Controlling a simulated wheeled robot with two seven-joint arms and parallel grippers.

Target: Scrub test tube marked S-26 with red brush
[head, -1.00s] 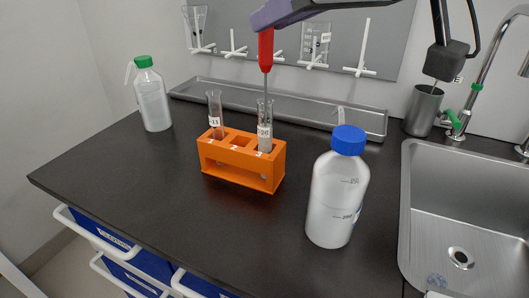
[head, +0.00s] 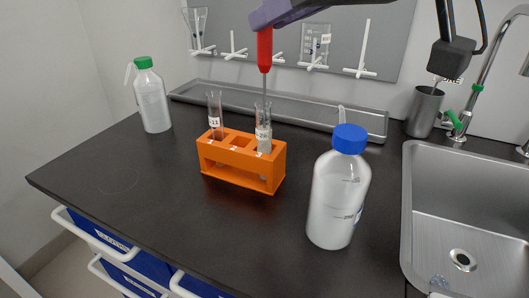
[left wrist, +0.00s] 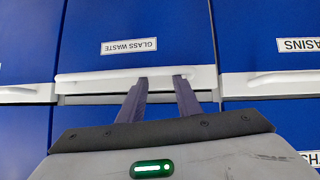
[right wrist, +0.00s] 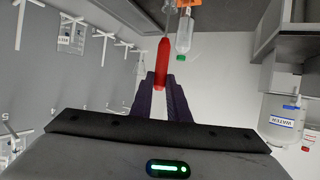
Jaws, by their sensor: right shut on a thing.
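The orange rack (head: 225,171) stands on the dark counter with two upright glass tubes in it. The left tube (head: 214,106) and the right tube (head: 263,112) both bear white labels, too small to read surely. My right gripper (head: 265,20) is shut on the red handle of the brush (head: 265,50), straight above the right tube. The brush is upright and its thin shaft runs down into that tube; its bristle end cannot be made out. The handle also shows between the fingers in the right wrist view (right wrist: 162,68). My left gripper (left wrist: 160,95) is open and empty in front of blue drawers.
A bottle with a blue cap (head: 338,195) stands right of the rack, close to the sink (head: 470,210). A green-capped wash bottle (head: 152,95) stands at the left. A grey metal trough (head: 300,112) runs behind the rack. A drying board with pegs (head: 345,25) hangs on the wall.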

